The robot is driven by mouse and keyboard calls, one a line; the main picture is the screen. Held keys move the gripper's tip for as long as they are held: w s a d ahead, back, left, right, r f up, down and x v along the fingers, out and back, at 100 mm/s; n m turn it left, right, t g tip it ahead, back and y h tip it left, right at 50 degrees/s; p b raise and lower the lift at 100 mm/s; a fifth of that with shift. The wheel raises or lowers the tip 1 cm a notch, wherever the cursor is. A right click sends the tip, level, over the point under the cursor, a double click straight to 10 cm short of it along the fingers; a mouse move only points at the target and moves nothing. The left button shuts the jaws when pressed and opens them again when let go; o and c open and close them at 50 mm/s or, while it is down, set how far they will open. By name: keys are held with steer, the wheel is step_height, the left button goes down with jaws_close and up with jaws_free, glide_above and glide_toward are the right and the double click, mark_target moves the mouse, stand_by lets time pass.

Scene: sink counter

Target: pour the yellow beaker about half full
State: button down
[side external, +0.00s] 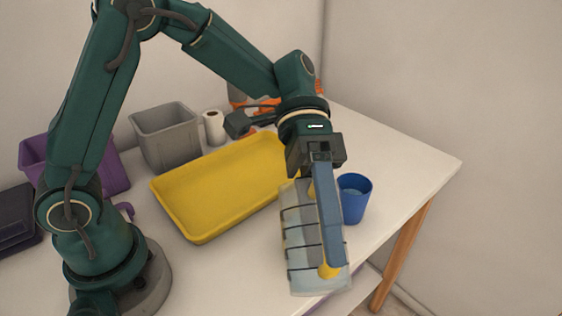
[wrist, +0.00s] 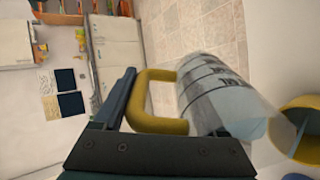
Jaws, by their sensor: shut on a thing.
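My gripper (side external: 329,225) is shut on the yellow handle (wrist: 160,76) of a clear jug (side external: 299,240) with dark markings. In the side view the jug is raised over the counter's front part. In the wrist view the jug (wrist: 212,88) lies across the picture, with pale bluish water near its right end. The yellow beaker (wrist: 285,108) is close to that end in the wrist view, cut by the right edge, with a bluish patch inside. Its fill level is unclear. I cannot make out the beaker in the side view. No falling stream is clearly visible.
A blue cup (side external: 354,198) holding bluish liquid stands just right of my gripper. A yellow tray (side external: 190,222) lies left of the jug. A grey bin (side external: 166,140), white roll (side external: 214,128) and purple bin (side external: 114,175) stand farther back. The counter's right end (side external: 410,160) is clear.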

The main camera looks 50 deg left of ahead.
steer(key=shift+w+a+r+g+h, duration=0.2)
steer(key=shift+a+r+g+h, duration=0.1)
steer(key=shift+r+h, duration=0.45)
stand_by(3.6)
stand_by(0.5)
steer(key=shift+s+d+f+t+y, duration=0.15)
steer(key=shift+d+f+t+y, duration=0.05)
steer(key=shift+f+y, duration=0.2)
steer(key=shift+s+d+f+t+y, duration=0.1)
steer(key=shift+d+f+t+y, duration=0.05)
steer(key=shift+f+t+y, duration=0.15)
steer(key=shift+s+d+f+t+y, duration=0.1)
steer(key=shift+d+f+t+y, duration=0.05)
steer(key=shift+f+y, duration=0.3)
steer(key=shift+s+d+f+t+y, duration=0.15)
steer(key=shift+f+y, duration=0.15)
steer(key=shift+f, duration=0.25)
steer(key=s+d+f+t+y, duration=0.2)
steer(key=d+f+t+y, duration=0.2)
steer(key=f+y, duration=0.4)
steer(key=shift+s+d+f+t, duration=0.15)
steer(key=shift+s+f+t, duration=0.1)
steer(key=shift+f+t, duration=0.35)
step_height(320, 180, up, 8)
steer(key=s+d, duration=0.1)
steer(key=d, duration=0.1)
steer(key=shift+s+d, duration=0.25)
steer(key=shift+s, duration=0.1)
